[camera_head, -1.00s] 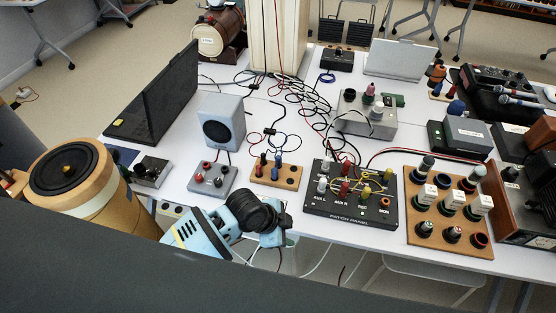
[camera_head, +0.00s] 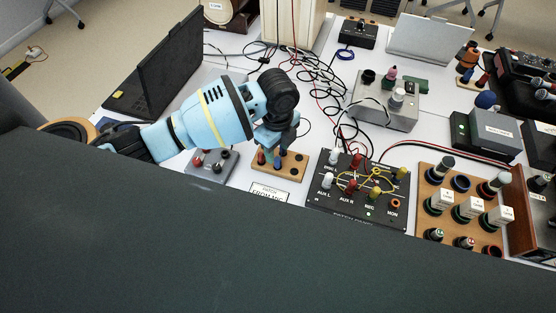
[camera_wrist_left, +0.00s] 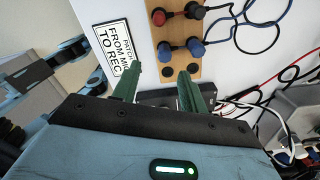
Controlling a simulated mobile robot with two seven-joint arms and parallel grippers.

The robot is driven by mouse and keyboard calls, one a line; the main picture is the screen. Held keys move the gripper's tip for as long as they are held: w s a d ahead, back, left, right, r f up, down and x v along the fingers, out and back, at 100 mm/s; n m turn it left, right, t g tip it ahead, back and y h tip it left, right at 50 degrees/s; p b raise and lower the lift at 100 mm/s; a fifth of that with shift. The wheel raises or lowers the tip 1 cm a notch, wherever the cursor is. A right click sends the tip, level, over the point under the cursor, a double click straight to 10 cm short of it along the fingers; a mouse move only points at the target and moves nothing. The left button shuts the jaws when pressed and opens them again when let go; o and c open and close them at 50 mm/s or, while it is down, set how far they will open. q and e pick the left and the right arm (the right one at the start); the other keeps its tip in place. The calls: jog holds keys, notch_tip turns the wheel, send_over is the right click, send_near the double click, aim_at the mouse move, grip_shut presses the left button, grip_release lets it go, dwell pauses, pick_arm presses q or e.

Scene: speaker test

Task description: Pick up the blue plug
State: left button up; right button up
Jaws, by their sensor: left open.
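A small wooden board (camera_head: 291,173) carries plugs, partly hidden behind my left gripper. My left gripper (camera_head: 269,145) is above the board in the head view. Its green fingers (camera_wrist_left: 160,76) are apart and empty, pointing at the board's near end, short of the blue plugs. My right gripper is not in view.
A label card (camera_wrist_left: 112,50) lies beside the board. The black patch panel (camera_head: 353,192) stands to the right and a grey box (camera_head: 212,168) to the left. Loose cables (camera_wrist_left: 262,22) run behind the plugs. A laptop (camera_head: 167,72) stands at left.

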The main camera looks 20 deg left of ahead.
aim_at(278, 159)
pick_arm(q)
jog(key=shift+w+f, duration=0.2)
jog(key=shift+f, duration=1.6)
jog(key=shift+w+f, duration=0.15)
jog(key=shift+f, duration=1.6)
grip_shut()
